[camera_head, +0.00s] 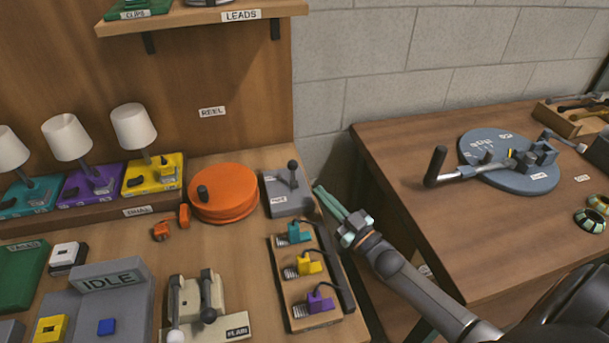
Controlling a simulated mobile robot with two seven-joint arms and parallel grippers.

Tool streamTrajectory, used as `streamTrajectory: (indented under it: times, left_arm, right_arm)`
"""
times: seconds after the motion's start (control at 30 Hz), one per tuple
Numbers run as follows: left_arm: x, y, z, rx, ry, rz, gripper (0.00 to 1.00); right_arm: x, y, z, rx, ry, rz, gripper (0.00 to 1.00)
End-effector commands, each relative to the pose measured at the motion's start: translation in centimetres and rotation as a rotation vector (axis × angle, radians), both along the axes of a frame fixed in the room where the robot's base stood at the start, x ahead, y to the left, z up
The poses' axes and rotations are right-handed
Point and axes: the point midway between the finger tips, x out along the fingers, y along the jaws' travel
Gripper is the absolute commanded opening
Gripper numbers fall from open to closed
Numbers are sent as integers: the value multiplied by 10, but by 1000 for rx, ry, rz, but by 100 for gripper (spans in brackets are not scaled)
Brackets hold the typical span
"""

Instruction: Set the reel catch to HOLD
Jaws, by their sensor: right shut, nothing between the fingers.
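The reel (223,197) is an orange disc with a dark knob on top, on the left bench under the REEL label (212,112). Just right of it is a grey block with an upright dark-knobbed lever (293,174), apparently the reel catch (285,203). A small label on its front is too small to read surely. My right gripper (319,191) comes in from the lower right. Its green fingers are shut and empty, with the tips close to the right side of the catch block. Whether they touch it I cannot tell. My left gripper is not in view.
A rack of teal, yellow and purple clips (308,263) stands in front of the catch. Lamps (134,126) line the back left. An IDLE panel (110,281) and a CLAMP fixture (197,304) are in front. A gap separates the right table (400,155) from the bench.

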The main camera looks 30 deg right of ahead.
Motion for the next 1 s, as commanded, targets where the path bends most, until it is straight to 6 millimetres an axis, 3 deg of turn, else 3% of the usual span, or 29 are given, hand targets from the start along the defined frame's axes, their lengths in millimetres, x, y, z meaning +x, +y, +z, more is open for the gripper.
streamTrajectory:
  times: [0.2,0.4,1.0]
  left_arm:
    - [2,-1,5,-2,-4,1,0]
    - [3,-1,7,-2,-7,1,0]
    - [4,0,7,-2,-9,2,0]
  right_arm:
    - [39,8,11,1,-3,-1,0]
    - [59,12,14,0,1,-1,0]
    - [65,13,15,0,1,0,0]
